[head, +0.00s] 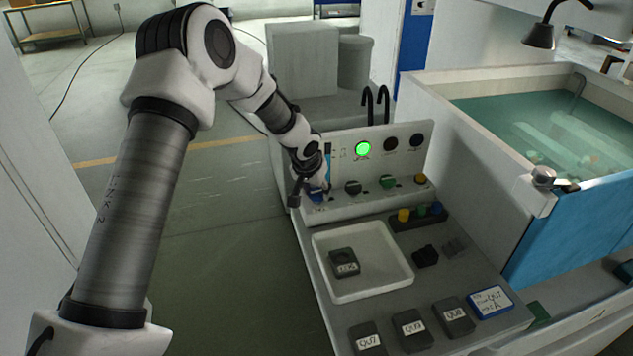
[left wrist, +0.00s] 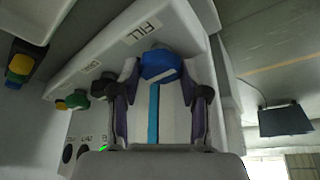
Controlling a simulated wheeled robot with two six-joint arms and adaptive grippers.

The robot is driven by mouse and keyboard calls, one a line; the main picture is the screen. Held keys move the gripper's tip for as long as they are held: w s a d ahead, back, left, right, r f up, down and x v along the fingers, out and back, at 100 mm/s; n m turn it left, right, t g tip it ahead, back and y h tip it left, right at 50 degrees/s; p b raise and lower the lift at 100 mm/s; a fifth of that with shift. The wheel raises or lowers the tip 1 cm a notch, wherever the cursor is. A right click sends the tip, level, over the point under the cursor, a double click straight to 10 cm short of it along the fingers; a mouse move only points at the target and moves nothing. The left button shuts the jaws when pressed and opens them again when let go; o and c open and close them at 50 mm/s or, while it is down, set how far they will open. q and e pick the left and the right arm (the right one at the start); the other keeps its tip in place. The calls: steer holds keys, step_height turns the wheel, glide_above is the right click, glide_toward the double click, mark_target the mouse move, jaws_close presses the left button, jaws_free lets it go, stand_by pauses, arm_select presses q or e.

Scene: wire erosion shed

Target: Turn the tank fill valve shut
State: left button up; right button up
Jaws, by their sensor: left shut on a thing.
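The fill valve is a blue knob (left wrist: 160,64) at the left end of the control panel, beside a label reading FILL (left wrist: 144,32). My left gripper (head: 312,188) is at the panel's left end. In the left wrist view its two dark fingers stand on either side of the blue knob, and the gripper is shut on it. In the head view the gripper mostly hides the knob. A blue vertical strip (left wrist: 153,113) runs on the panel face behind the knob. My right gripper is not in view.
The panel (head: 405,152) has a lit green lamp (head: 363,149), dark round dials and other knobs, including a green one (head: 387,181). A white tray (head: 325,282) holds a dark labelled block (head: 344,263). More blocks lie in front. A water tank (head: 470,128) stands right.

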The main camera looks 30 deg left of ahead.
arm_select(q)
steer(key=shift+s+f+m+p, duration=0.1)
steer(key=shift+m+p, duration=0.5)
steer(key=shift+p, duration=0.15)
steer(key=o, duration=0.9)
steer(key=shift+h, duration=0.3)
steer(key=shift+r, duration=0.25)
steer(key=v, duration=1.1)
steer(key=shift+s+r, duration=0.1)
steer(key=shift+r, duration=0.2)
